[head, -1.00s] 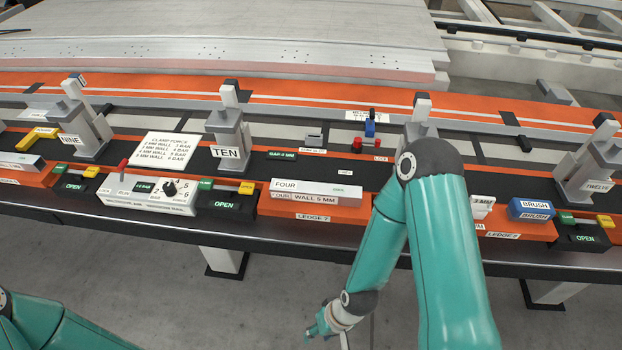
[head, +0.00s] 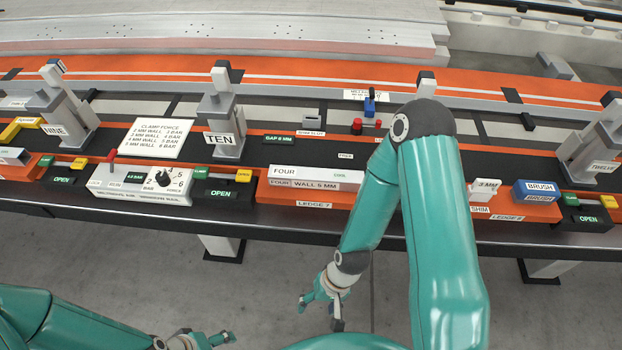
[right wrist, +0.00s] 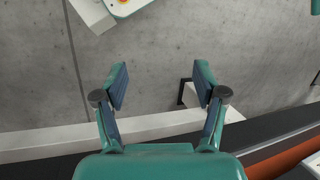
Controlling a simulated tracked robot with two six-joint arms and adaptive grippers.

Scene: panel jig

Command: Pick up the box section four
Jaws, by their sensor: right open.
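The box section four (head: 316,176) is a pale bar with FOUR printed on it. In the head view it lies on the orange ledge labelled LEDGE 7 (head: 314,204), just left of my right arm. My right gripper (head: 320,312) hangs in front of the bench, below the ledge and apart from the bar. In the right wrist view its two fingers (right wrist: 161,78) are spread with nothing between them. My left gripper (head: 200,342) shows only partly at the bottom edge; its jaws are unclear.
A control box (head: 146,182) with a knob stands left of the ledge. Clamp TEN (head: 220,115) rises behind it. A blue brush block (head: 536,191) and a 3 MM shim (head: 484,189) lie to the right. The floor before the bench is clear.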

